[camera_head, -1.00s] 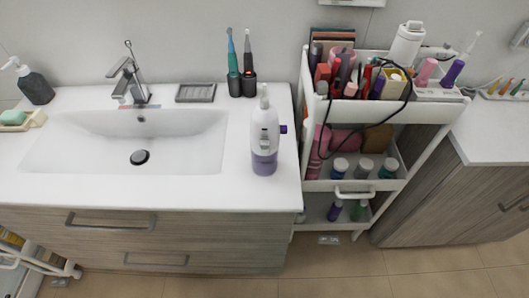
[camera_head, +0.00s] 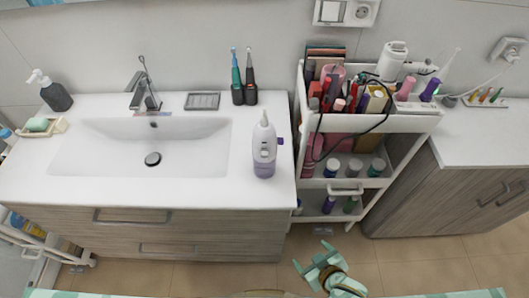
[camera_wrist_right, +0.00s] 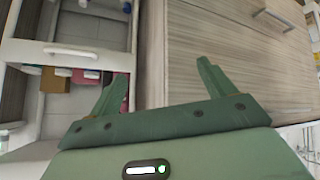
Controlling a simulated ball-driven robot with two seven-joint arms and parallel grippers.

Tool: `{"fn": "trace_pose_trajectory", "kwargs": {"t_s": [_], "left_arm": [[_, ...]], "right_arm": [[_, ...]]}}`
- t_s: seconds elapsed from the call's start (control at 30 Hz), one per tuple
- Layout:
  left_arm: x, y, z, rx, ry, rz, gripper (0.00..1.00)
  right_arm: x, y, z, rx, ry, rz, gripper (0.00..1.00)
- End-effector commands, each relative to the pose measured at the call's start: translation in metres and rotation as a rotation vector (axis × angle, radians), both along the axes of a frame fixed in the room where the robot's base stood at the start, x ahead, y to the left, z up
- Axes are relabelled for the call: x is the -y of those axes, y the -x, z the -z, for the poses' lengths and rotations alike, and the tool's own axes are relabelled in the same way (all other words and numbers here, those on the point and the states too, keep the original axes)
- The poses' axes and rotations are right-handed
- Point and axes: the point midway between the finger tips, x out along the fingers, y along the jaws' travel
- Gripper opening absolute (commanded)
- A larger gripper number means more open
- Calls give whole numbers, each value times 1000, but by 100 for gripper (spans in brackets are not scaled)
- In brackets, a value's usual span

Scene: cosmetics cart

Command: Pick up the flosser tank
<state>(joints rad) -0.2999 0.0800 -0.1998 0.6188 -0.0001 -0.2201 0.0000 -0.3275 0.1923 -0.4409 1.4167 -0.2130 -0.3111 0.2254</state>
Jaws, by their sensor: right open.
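A white water flosser with a slim nozzle (camera_head: 264,140) stands upright on the counter, right of the basin. Its lower part is a translucent purple tank (camera_head: 264,168), which I take to be the flosser tank. My right gripper (camera_head: 311,257) is low in front of the vanity and cart, well below and apart from the flosser. Its jaws are open and empty. In the right wrist view, both green fingers (camera_wrist_right: 162,72) are spread before the drawer fronts and the cart, and no flosser shows there. My left gripper is not in view.
A white cart (camera_head: 343,184) crowded with cosmetics and a dark cable stands right of the vanity (camera_head: 190,228). Two electric toothbrushes (camera_head: 243,88), a soap dish (camera_head: 202,101) and a faucet (camera_head: 141,90) line the counter's back. The counter around the flosser is clear.

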Motion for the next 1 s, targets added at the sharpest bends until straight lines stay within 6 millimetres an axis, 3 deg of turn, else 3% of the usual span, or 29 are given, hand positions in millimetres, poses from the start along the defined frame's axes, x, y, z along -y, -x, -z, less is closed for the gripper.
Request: {"fn": "trace_pose_trajectory", "kwargs": {"t_s": [0.03,0.1,0.2,0.3,0.47,0.8,1.0], "left_arm": [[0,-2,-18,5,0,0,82],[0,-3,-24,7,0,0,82],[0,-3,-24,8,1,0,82],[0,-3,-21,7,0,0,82],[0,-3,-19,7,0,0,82],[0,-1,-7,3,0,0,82],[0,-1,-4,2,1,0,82]], "right_arm": [[-23,-24,-63,98,-52,-14,83],[-48,-46,-128,209,-128,-17,83],[-69,-62,-197,320,-229,0,83],[-76,-70,-238,379,-310,42,83],[-77,-82,-231,355,-351,90,83],[-105,-150,-202,353,-349,90,83],[-113,-168,-196,353,-350,90,83]]}}
